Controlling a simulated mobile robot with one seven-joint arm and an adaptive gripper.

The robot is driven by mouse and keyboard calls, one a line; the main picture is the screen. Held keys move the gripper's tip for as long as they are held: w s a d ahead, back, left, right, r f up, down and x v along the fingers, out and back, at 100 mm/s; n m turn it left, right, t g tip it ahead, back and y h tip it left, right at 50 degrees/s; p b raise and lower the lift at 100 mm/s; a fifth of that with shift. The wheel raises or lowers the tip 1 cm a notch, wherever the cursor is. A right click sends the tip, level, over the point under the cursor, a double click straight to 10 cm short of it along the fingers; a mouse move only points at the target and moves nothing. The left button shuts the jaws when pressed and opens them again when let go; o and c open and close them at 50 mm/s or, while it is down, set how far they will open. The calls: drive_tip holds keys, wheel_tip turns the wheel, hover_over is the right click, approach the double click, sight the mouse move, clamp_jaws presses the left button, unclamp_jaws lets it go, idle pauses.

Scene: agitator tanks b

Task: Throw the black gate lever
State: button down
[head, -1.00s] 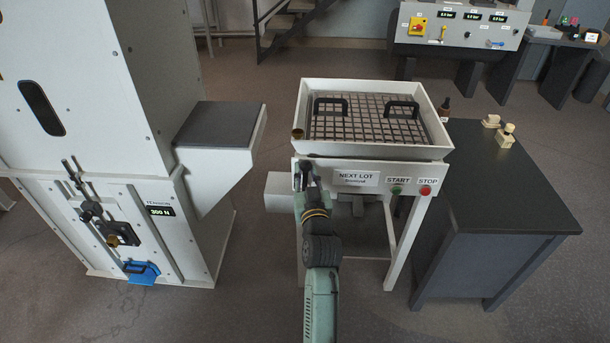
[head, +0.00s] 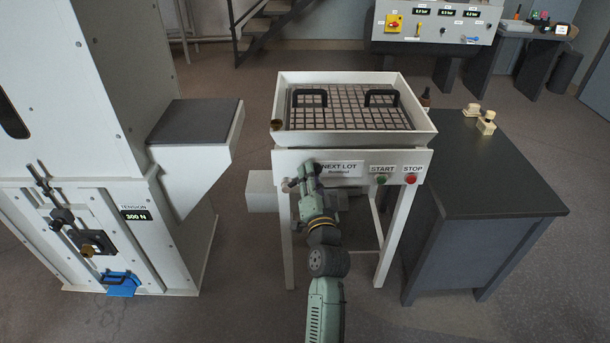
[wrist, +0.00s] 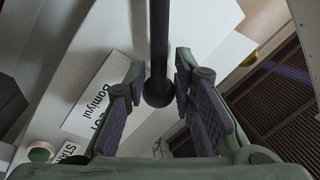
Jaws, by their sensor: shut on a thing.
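The black gate lever (wrist: 159,38) shows in the wrist view as a dark rod ending in a round black knob (wrist: 158,92). My gripper (wrist: 155,86) has its two padded fingers on either side of the knob and is shut on it. In the head view my gripper (head: 303,180) is at the left front of the white screen unit (head: 345,160), beside the NEXT LOT label (head: 341,169). There my fingers and arm largely hide the lever.
The green START button (head: 381,180) and red STOP button (head: 411,179) are to the right of my gripper. A dark-topped bench (head: 490,180) stands right of the unit. A tall white machine (head: 100,110) stands at left.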

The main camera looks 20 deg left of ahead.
drive_tip(key=shift+w+d+f+m+t+h, duration=0.15)
drive_tip(key=shift+d+f+m, duration=0.2)
drive_tip(key=shift+m, duration=0.35)
drive_tip(key=shift+d+f+m+t+h, duration=0.15)
drive_tip(key=shift+f+m, duration=0.25)
drive_tip(key=shift+m, duration=0.3)
drive_tip(key=shift+f, duration=0.1)
drive_tip(key=c, duration=1.3)
unclamp_jaws()
drive_tip(key=shift+d, duration=0.1)
drive_tip(key=v, duration=0.7)
drive_tip(key=shift+s, duration=0.25)
